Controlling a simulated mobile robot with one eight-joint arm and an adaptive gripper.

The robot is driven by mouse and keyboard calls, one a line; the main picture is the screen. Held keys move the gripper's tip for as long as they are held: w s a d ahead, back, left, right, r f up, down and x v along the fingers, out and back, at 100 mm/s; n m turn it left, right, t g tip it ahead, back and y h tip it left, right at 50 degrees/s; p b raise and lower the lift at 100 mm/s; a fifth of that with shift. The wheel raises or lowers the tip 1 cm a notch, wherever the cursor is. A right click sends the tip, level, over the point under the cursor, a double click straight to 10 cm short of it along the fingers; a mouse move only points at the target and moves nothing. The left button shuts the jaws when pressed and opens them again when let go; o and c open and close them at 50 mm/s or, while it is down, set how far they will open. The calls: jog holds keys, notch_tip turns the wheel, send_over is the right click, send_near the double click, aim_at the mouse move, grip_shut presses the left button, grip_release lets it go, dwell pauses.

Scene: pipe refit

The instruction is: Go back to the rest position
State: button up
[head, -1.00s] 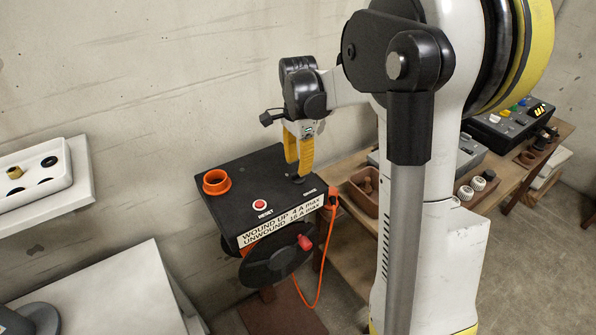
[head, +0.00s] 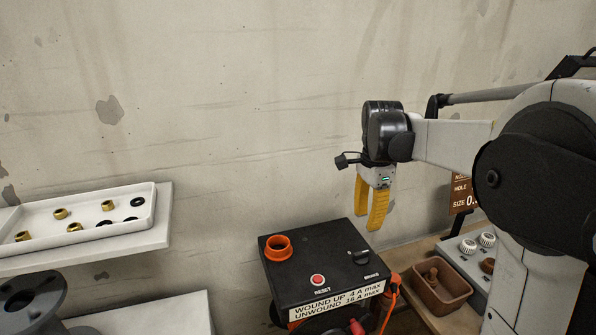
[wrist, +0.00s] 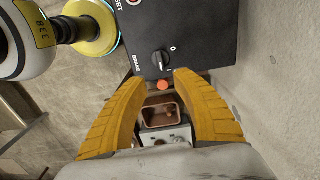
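My gripper (head: 370,205) hangs in the air above the right rear part of a black box (head: 320,262), fingers pointing down. Its two yellow fingers are apart with nothing between them. In the wrist view the open fingers (wrist: 160,85) frame the box's edge, its dark knob (wrist: 159,62) and a brown bin below. The knob also shows on the box top in the head view (head: 358,256), clear of the fingers.
The box carries an orange ring (head: 278,247) and a red reset button (head: 317,280). A brown bin (head: 441,288) and a grey panel with white knobs stand to the right. At left, a white tray (head: 150,212) holds brass and black rings on a shelf. The wall is behind.

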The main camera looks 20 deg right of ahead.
jog(key=s+a+f+n+t+b, duration=0.1)
jog(key=s+a+f+n+t, duration=0.1)
jog(key=s+a+n, duration=0.5)
jog(key=s+a+f+n+t+b, duration=0.2)
jog(key=s+a+n+t, duration=0.3)
jog(key=s+a+n, duration=0.3)
jog(key=s+n, duration=0.2)
jog(key=s, duration=0.1)
jog(key=shift+a+f+n, duration=0.2)
jog(key=shift+f+n, duration=0.2)
